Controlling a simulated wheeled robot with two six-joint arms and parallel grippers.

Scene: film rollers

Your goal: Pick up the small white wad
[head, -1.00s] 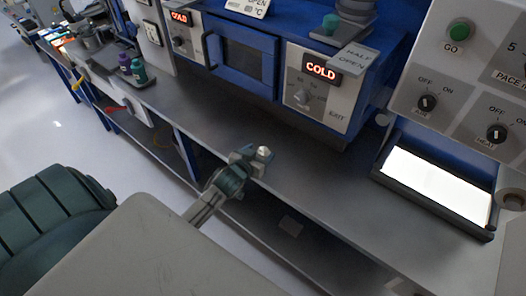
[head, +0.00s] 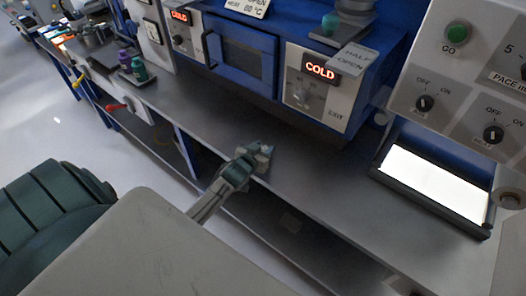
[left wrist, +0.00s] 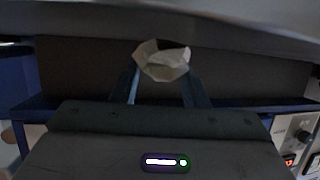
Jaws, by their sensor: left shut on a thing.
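The small white wad (left wrist: 162,60) is crumpled and pale, and sits between the two fingers of my left gripper (left wrist: 160,86) in the left wrist view. In the head view my left gripper (head: 264,152) is near the front edge of the grey bench, shut on the wad. Only a small pale bit of the wad (head: 268,148) shows there, the rest hidden by the fingers. I cannot tell for sure how far it is above the bench. My right gripper is not in view.
The grey bench top (head: 310,195) is clear around the gripper. A blue machine with a COLD display (head: 320,71) stands behind. A lit white panel in a dark frame (head: 435,184) lies to the right. Small bottles (head: 138,68) stand at the left.

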